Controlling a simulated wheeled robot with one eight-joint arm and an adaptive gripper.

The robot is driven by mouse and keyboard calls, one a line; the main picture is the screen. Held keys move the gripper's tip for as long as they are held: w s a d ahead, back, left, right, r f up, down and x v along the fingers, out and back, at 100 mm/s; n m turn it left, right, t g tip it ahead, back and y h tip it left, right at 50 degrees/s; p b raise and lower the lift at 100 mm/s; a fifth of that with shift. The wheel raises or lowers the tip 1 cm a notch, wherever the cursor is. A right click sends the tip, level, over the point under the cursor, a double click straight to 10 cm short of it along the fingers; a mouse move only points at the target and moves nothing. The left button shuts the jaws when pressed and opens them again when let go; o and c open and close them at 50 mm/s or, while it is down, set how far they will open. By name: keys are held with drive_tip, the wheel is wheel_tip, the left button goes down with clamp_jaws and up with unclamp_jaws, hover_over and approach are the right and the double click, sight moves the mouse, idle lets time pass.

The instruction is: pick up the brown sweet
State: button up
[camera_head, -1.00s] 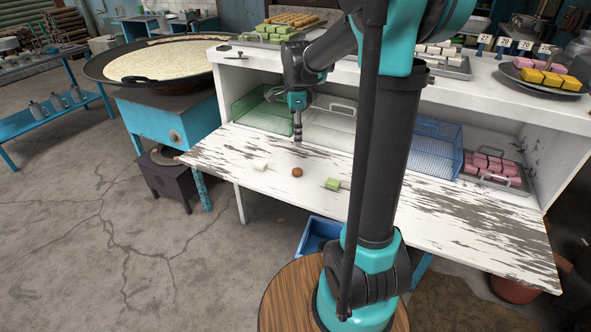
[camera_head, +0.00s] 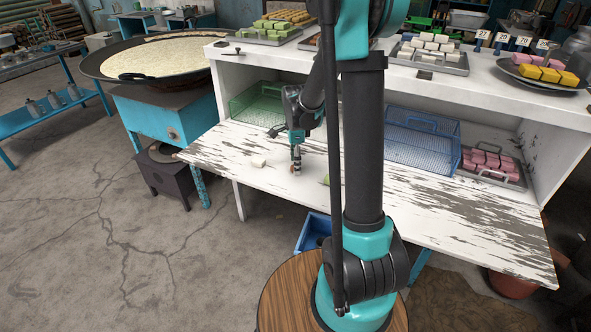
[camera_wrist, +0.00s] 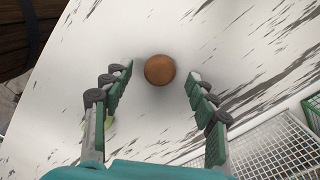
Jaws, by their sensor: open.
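The brown sweet (camera_wrist: 160,70) is a round ball on the white worn counter shelf. In the wrist view it lies between the fingertips of my gripper (camera_wrist: 160,78), with a gap on each side. My gripper is open and empty. In the head view my gripper (camera_head: 296,170) is low over the shelf and hides most of the sweet. A white sweet (camera_head: 259,164) lies to the left of it. A green sweet (camera_head: 327,179) lies to the right, partly hidden by my arm.
A green wire basket (camera_head: 255,104) and a blue wire basket (camera_head: 421,137) stand at the back of the shelf. A tray of pink sweets (camera_head: 490,163) is at the right. The shelf's front right is bare.

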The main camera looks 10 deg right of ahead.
drive_tip(key=shift+f, duration=0.6)
drive_tip(key=shift+c, duration=0.6)
drive_tip(key=c, duration=0.9)
drive_tip(key=shift+c, duration=0.2)
